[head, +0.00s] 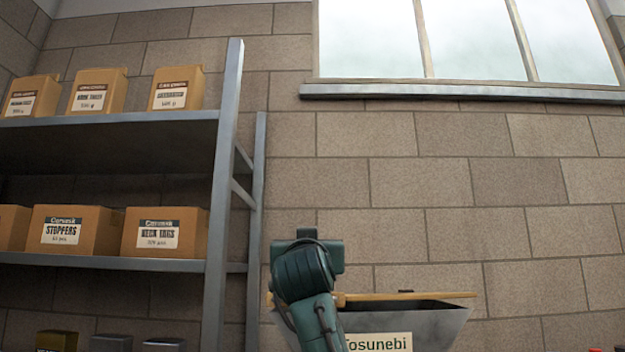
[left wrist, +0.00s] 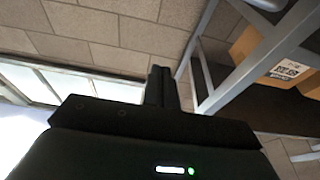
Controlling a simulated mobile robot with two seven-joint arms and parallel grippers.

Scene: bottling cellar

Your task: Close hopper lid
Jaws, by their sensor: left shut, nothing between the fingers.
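The hopper (head: 445,326) is a grey bin with a cream label reading "Tosunebi", low in the head view, right of centre. Its tan lid (head: 440,295) shows edge-on along the top, about level, with a small dark knob (head: 406,291). A dark strip shows under the lid, and I cannot tell whether the lid sits fully on the rim. My green left arm stands in front of the hopper's left part and hides it. In the left wrist view my left gripper (left wrist: 162,75) has its dark fingers together, empty, with wall and shelf beyond. My right gripper is not in view.
A grey metal shelf rack (head: 110,128) with several cardboard boxes stands at the left; its upright (head: 222,180) is near my left arm. A window (head: 470,40) is at the upper right. The rack and a box (left wrist: 285,68) also show in the left wrist view.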

